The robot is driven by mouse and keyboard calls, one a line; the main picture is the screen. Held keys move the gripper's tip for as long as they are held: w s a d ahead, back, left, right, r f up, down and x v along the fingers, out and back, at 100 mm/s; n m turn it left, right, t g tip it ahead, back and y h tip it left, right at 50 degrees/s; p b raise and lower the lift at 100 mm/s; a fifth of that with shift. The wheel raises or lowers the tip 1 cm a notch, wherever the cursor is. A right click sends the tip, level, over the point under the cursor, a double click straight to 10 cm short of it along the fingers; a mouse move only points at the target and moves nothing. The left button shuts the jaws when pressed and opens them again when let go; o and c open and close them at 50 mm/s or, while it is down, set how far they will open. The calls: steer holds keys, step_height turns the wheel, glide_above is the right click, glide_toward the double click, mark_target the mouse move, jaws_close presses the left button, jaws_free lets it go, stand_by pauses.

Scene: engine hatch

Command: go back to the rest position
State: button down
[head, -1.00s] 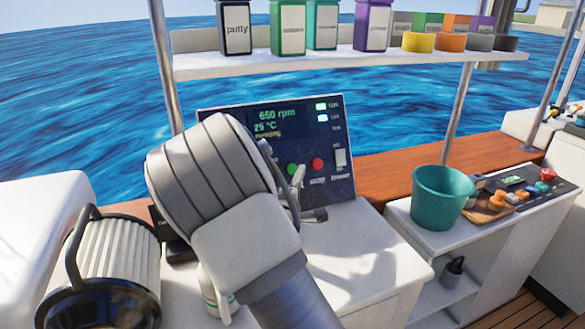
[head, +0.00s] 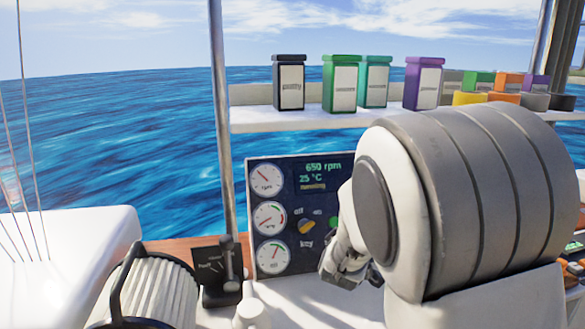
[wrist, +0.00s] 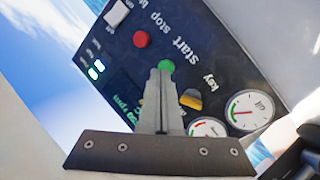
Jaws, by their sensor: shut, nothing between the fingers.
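My gripper (wrist: 161,73) shows in the wrist view with its two fingers together and nothing between them. Its tips point toward the engine control panel (wrist: 125,55), over the area by the green start button (wrist: 167,66). I cannot tell the exact gap to the panel. In the head view my arm fills the right half and hides the panel's right side. The panel (head: 290,163) there shows three gauges, a yellow key switch and a display reading 650 rpm and 25 °C.
A shelf (head: 300,117) with bottles (head: 341,85) and coloured rolls stands behind the panel. A ribbed cylinder (head: 150,290) with a handle stands at lower left, near a black lever unit (head: 222,275). A white bottle top (head: 252,313) shows at the bottom.

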steer(key=s+a+r+m+g+y, duration=0.1)
steer(key=s+r+m+g+y, duration=0.15)
steer(key=s, duration=0.45)
steer(key=s+a+r+m+g+y, duration=0.1)
steer(key=s+r+y, duration=0.15)
steer(key=s, duration=0.55)
steer(key=s+d+m+g+h, duration=0.1)
steer(key=s+m+g, duration=0.1)
steer(key=s, duration=0.7)
steer(key=s+d+m+g+h, duration=0.1)
steer(key=s+d+m+g, duration=0.1)
steer(key=s, duration=0.7)
step_height(320, 180, up, 15)
steer(key=p, duration=1.4)
steer(key=shift+s+f, duration=0.2)
steer(key=shift+s, duration=0.1)
